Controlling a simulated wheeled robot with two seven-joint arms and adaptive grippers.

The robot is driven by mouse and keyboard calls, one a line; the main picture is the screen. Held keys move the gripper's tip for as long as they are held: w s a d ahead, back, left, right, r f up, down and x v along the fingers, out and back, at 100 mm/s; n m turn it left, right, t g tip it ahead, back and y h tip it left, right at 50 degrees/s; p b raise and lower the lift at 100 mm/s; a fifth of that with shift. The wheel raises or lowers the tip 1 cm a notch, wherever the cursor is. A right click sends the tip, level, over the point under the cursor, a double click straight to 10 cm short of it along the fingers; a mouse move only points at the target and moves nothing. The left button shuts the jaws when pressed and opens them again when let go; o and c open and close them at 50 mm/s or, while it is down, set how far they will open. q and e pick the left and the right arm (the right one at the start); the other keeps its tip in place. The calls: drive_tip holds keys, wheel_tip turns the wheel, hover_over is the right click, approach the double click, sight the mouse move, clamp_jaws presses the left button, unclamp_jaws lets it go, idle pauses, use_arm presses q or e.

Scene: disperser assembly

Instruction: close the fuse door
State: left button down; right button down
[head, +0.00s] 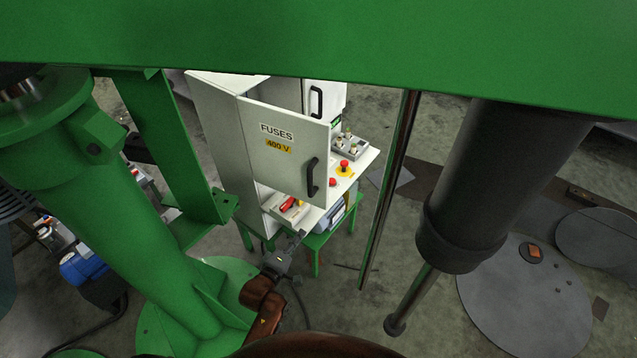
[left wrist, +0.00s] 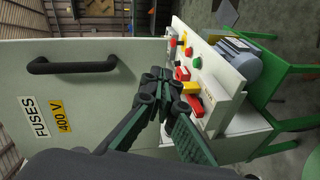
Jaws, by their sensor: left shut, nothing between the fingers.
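The fuse door (head: 280,165) is a pale panel marked "FUSES 400 V" with a black handle (head: 312,177). It stands swung out from the white cabinet (head: 212,110). In the left wrist view the door (left wrist: 100,45) fills the left side, with its handle (left wrist: 70,66) at upper left. My left gripper (head: 298,236) is below the door's lower edge in the head view. In the left wrist view its fingers (left wrist: 157,78) are shut and empty, overlapping the door's edge in the picture; I cannot tell whether they touch it. My right gripper is not in view.
A control shelf (head: 362,162) with red buttons and switches juts out beside the door, on a green stand (head: 316,243). A grey-blue motor (left wrist: 233,68) sits beside the shelf. A large green beam (head: 330,40), a green column and a dark cylinder (head: 475,180) frame the head view.

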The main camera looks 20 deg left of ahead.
use_arm(q)
wheel_tip(320, 180, up, 12)
drive_tip(key=n+t, duration=0.2)
drive_tip(key=p, duration=0.1)
approach(323, 178)
drive_tip(key=w, duration=0.4)
drive_tip(key=w+d, duration=0.1)
drive_tip(key=w, duration=0.1)
drive_tip(key=shift+f, duration=0.15)
drive_tip(key=shift+w+d, duration=0.1)
drive_tip(key=shift+w, duration=0.3)
drive_tip(key=shift+w, duration=0.1)
